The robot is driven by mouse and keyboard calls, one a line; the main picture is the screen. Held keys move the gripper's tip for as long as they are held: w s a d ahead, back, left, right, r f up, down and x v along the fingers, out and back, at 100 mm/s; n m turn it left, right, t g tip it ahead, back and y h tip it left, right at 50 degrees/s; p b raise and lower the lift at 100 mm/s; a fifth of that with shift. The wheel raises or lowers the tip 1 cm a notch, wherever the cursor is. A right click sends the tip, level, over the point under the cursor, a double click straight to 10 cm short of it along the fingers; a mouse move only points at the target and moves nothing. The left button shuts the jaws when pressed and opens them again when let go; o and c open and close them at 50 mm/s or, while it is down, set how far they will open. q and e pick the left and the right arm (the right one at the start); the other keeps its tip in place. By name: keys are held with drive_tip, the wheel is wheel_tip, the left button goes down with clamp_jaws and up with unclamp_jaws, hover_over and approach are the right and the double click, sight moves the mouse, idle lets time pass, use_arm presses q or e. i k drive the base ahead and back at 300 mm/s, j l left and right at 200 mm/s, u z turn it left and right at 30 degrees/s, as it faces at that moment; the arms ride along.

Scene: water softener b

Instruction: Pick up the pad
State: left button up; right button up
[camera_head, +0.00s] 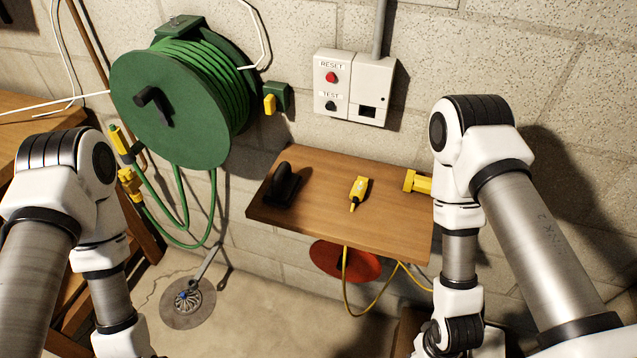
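A black block-like thing with a raised rounded handle (283,186) sits on the left part of a small wooden shelf (330,226). It may be the pad, but I cannot tell for sure. A flat red disc (340,259) shows partly below the shelf, and the shelf hides some of it. Both my arms reach down past the bottom edge of the head view, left arm at the left and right arm at the right. Neither gripper shows, and both arms are apart from the black thing.
A yellow tool (359,190) lies mid-shelf; another yellow thing (417,182) is at its right end, partly behind my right arm. A green hose reel (180,95) and a RESET/TEST box (353,87) are on the wall. A yellow cord (368,312) hangs below.

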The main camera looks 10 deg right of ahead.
sight(281, 190)
drive_tip(key=i+j+u, duration=0.1)
drive_tip(key=j, duration=0.6)
drive_tip(key=i+j+u, duration=0.1)
drive_tip(key=j, duration=0.6)
